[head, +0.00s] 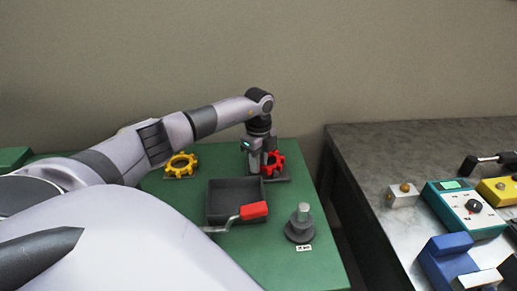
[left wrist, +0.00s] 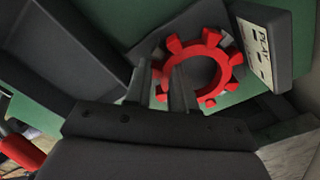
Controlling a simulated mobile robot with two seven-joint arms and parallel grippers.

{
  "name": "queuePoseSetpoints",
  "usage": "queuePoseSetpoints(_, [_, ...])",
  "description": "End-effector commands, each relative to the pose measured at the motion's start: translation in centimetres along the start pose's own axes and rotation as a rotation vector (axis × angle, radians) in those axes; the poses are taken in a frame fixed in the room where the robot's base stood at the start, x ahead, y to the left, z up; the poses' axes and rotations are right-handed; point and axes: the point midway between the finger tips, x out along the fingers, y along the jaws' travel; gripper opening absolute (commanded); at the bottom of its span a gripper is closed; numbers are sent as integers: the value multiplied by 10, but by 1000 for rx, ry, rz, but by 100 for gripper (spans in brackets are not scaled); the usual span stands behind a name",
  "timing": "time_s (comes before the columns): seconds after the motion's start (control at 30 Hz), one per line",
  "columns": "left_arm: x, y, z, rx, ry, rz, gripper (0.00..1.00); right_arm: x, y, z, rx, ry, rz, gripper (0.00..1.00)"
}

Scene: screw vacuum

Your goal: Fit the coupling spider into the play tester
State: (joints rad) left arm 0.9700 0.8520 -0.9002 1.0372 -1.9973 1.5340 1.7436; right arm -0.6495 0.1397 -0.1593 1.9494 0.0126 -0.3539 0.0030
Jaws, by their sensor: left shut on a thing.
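The coupling spider, a red toothed ring (head: 277,159), is at the far end of the green table. In the left wrist view the red ring (left wrist: 233,62) lies beside and partly over a dark block labelled PLAY, the play tester (left wrist: 280,28). The tester's dark base (head: 285,178) shows below the ring in the head view. My left gripper (head: 259,169) points down and is shut on the ring's near rim, one finger on each side (left wrist: 163,86). Grey lugs show near the ring's teeth. I cannot tell whether the ring is seated. My right gripper is out of view.
A dark tray (head: 222,202), a red-handled crank (head: 253,211) and a grey stepped post (head: 300,228) stand nearer. A grey bench (head: 350,150) with devices is at right, across a gap.

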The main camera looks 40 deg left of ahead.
Motion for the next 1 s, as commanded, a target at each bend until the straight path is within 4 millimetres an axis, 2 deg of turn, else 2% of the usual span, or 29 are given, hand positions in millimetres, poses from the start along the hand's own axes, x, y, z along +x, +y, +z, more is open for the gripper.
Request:
queuePoseSetpoints(0.03, [0, 0, 0, 0, 0, 0, 34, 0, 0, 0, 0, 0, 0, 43])
queuePoseSetpoints(0.1, [0, 0, 0, 0, 0, 0, 54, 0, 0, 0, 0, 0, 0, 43])
queuePoseSetpoints(0.37, [0, 0, 0, 0, 0, 1, 54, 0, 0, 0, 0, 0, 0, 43])
queuePoseSetpoints(0.47, [-5, 0, 0, 0, 0, -1, 54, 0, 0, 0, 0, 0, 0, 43])
queuePoseSetpoints(0.8, [-57, -1, 0, 1, 0, -4, 54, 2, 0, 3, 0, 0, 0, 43])
queuePoseSetpoints(1.0, [-71, 0, 0, 0, 0, -1, 54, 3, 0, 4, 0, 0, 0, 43])
